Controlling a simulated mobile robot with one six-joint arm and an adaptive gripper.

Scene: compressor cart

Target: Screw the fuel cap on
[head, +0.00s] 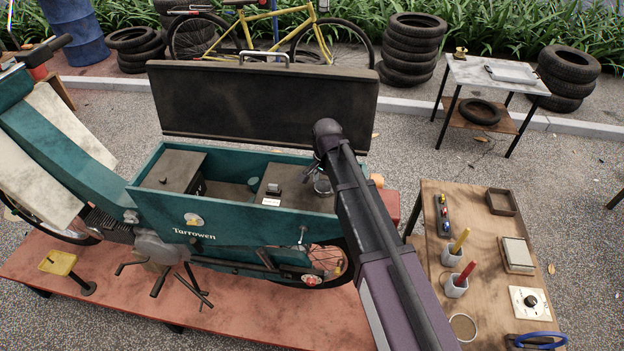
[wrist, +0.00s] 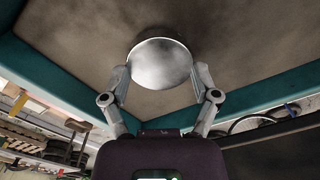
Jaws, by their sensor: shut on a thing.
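The teal scooter (head: 215,215) stands on a low red platform, its seat lid (head: 262,105) raised. Inside its open bay is a dark, dusty tank-like box (head: 292,180) with a small black fitting and a white label. In the wrist view, my gripper (wrist: 161,78) has its two fingers shut on opposite sides of a round, silvery cap (wrist: 160,60). The cap lies close against a dusty brownish surface between teal walls. Any filler neck is hidden behind the cap, so I cannot tell whether it touches one. In the head view, my arm mostly hides my gripper (head: 321,184) at the bay's right end.
A wooden workbench (head: 478,230) at right holds cups with red and yellow handles, small trays and a blue ring. A second table (head: 488,75) and tyre stacks (head: 412,48) stand behind. A yellow bicycle (head: 270,30) is behind the raised lid.

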